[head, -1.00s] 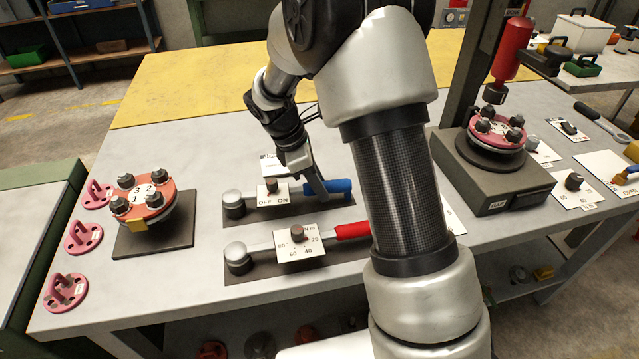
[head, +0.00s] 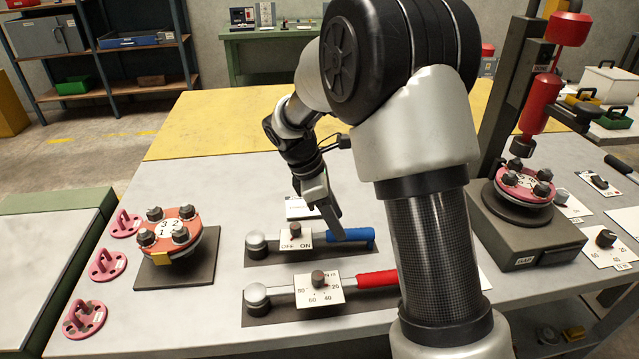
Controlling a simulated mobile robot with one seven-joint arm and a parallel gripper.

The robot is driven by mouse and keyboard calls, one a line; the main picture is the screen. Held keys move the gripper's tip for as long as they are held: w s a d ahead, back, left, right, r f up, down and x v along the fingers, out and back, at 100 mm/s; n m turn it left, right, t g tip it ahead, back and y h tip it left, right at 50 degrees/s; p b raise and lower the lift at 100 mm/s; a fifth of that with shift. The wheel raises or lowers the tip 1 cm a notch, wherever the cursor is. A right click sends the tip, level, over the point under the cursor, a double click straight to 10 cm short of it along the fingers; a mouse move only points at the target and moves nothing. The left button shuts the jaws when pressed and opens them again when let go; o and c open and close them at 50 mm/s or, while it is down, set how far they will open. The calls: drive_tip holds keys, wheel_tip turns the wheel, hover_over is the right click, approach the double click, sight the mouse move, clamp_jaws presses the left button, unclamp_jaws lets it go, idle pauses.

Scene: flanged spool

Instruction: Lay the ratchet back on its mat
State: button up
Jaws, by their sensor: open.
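The ratchet (head: 350,236) has a silver head at the left, an OFF/ON plate in its middle and a blue handle at the right. It lies along its dark mat (head: 275,260) at the middle of the bench. My gripper (head: 334,232) is open, its fingers pointing down just above the ratchet near the blue handle. The fingers overlap each other in this view, and I cannot tell whether they touch the ratchet.
A red-handled torque wrench (head: 372,280) lies on its own mat in front. A flanged spool (head: 172,238) stands at the left beside several pink lifting pieces (head: 107,266). A press (head: 525,235) with another flange stands at the right. The yellow area (head: 215,125) behind is clear.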

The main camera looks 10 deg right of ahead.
drive_tip(key=p+v, duration=0.2)
drive_tip(key=v, duration=0.9)
wheel_tip(320, 180, up, 9)
drive_tip(key=m+t+y+p, duration=0.1)
drive_tip(key=m+p, duration=0.2)
hover_over(317, 235)
drive_tip(key=s+d, duration=0.2)
drive_tip(key=s, duration=0.2)
drive_tip(key=s+d+r+m+t+y+p, duration=0.1)
drive_tip(key=s+r+m, duration=0.4)
drive_tip(key=s, duration=0.5)
drive_tip(key=s+d+r+m+t+y+p, duration=0.2)
drive_tip(key=s+r+m+p, duration=0.4)
drive_tip(key=s+m, duration=0.3)
drive_tip(key=shift+s+d+t, duration=0.5)
drive_tip(key=shift+t, duration=0.5)
